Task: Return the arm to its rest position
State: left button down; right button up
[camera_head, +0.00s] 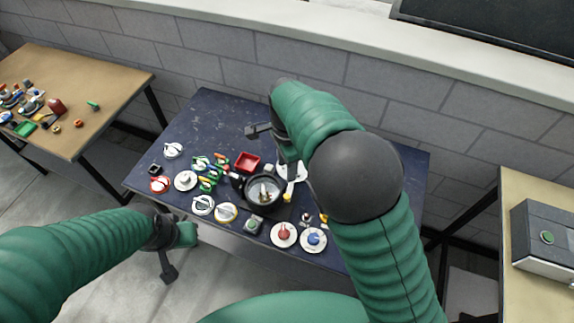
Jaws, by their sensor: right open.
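My right arm comes in from the lower right and reaches over the dark blue table (222,112). Its gripper (268,150) is open above the table, near the red tray (247,162) and the black pan (263,191). The forearm hides part of the table's right side. My left arm comes in from the left. Its gripper (170,262) hangs over the floor in front of the table's left front edge, apart from the objects. Its jaw opening is not clear. No truck can be made out for certain.
Small plates and toy-like items crowd the table's middle and left, including a plate with a red item (284,235) and one with a blue item (314,240). A wooden table (110,85) stands left, another (520,190) right with a grey box (545,238). A block wall stands behind.

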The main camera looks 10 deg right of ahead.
dwell(0.3)
jog(key=s+d+f+n+t+b, duration=0.2)
jog(key=s+d+f+n, duration=0.2)
jog(key=s+d+n, duration=0.8)
jog(key=s+n, duration=0.2)
jog(key=s, duration=0.2)
jog(key=shift+s+d+n+t, duration=0.3)
jog(key=shift+s+d, duration=0.05)
jog(key=shift+d, duration=0.05)
jog(key=shift+w+f, duration=0.1)
jog(key=shift+f, duration=0.05)
jog(key=shift+a, duration=0.25)
jog(key=shift+d, duration=0.15)
